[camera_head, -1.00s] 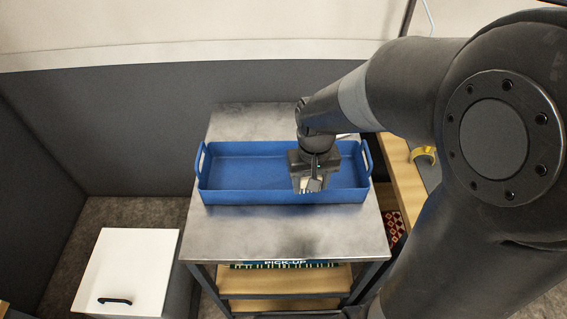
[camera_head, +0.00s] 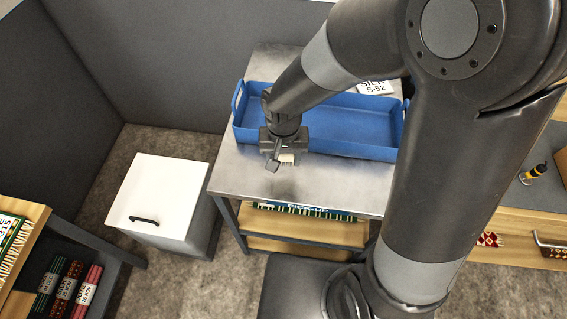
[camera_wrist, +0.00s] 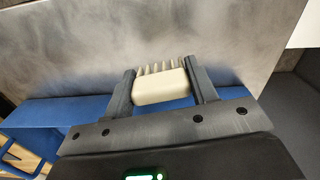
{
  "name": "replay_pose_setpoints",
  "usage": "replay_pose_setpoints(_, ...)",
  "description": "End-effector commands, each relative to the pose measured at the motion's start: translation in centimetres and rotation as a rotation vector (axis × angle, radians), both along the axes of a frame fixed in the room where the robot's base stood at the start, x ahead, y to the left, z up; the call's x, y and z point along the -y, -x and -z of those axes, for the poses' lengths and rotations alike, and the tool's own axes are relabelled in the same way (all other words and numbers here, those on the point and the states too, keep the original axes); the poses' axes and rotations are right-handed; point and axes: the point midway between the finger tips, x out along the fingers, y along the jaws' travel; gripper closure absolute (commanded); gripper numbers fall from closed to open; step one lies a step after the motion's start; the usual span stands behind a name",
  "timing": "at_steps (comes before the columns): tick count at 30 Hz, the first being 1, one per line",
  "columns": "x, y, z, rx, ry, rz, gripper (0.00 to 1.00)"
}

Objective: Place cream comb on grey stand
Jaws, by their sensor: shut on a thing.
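The cream comb (camera_wrist: 161,86) is held between the two dark fingers of my gripper (camera_wrist: 163,84) in the wrist view, its teeth pointing away from the palm. In the head view, my gripper (camera_head: 277,160) hangs over the near left edge of the blue tray, above the metal table. A small pale part of the comb (camera_head: 287,158) shows beside the fingers. I cannot make out a grey stand for certain in either view.
The blue tray (camera_head: 345,149) has raised walls and end handles and stands on the metal table (camera_head: 325,187). A shelf with rolled rugs (camera_head: 68,286) is at lower left. A wooden drawer unit (camera_head: 522,205) is at right.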

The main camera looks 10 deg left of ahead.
Motion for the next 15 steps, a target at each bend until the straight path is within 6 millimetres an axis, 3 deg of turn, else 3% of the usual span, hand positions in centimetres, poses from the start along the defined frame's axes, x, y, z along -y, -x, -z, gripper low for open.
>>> replay_pose_setpoints(9, -0.2, 0.1, 3.3, -0.003, 0.002, -0.001, 0.71)
replay_pose_setpoints(15, -0.2, 0.0, 4.2, 0.001, -0.001, 0.000, 0.71)
